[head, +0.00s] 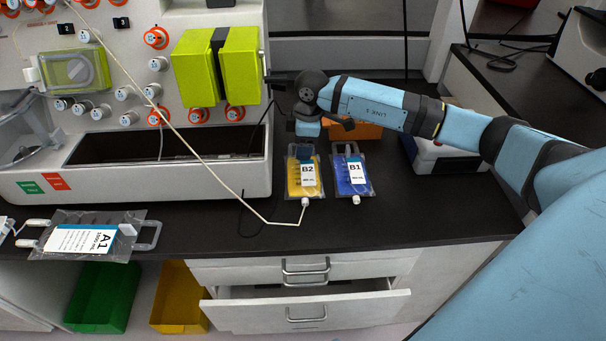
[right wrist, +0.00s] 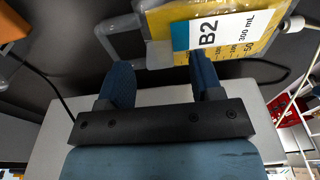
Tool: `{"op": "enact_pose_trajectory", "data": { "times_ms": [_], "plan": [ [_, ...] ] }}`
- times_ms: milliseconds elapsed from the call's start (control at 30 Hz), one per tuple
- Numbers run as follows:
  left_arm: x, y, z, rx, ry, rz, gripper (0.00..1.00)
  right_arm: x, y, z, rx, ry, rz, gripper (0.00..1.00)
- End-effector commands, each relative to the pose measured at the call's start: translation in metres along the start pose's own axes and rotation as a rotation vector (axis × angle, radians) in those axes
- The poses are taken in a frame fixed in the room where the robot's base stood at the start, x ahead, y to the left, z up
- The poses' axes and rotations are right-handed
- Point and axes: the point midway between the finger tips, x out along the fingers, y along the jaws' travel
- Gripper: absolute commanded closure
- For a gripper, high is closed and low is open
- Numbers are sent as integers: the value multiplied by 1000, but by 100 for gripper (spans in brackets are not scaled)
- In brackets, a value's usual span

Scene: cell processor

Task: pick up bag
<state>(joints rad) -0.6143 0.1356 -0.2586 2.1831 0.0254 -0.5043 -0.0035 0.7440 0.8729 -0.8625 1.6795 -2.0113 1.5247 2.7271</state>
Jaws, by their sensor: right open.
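A yellow bag labelled B2 (head: 304,180) lies on the black bench in the head view. A blue bag labelled B1 (head: 353,177) lies just right of it. A clear bag labelled A1 (head: 85,238) lies at the bench's left front edge. My right gripper (head: 305,153) is over the top end of the B2 bag. In the right wrist view, the open fingers (right wrist: 160,85) point at the B2 bag (right wrist: 235,28), with its clear hanger loop just beyond them. The right finger overlaps the bag's edge in the picture; I cannot tell whether it touches. My left gripper is not in view.
The white cell processor (head: 140,184) with knobs and a yellow-green block (head: 215,66) stands behind and left. A thin tube (head: 210,165) runs from it to the B2 bag. An orange box (head: 355,131) sits behind the bags. A drawer (head: 308,309) below stands open.

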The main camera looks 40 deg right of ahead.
Motion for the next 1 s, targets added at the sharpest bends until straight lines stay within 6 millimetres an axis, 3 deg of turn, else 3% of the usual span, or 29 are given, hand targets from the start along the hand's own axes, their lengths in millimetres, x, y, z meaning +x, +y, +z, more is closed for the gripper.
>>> {"op": "enact_pose_trajectory", "data": {
  "times_ms": [233,500,833,1000],
  "plan": [
    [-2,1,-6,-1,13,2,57,4,0,0,0,0,0,40],
    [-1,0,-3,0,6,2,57,3,0,0,0,1,0,100],
    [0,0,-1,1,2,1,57,2,0,0,0,2,1,100],
    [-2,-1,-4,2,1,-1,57,-8,1,3,0,2,2,100]
  ]
}}
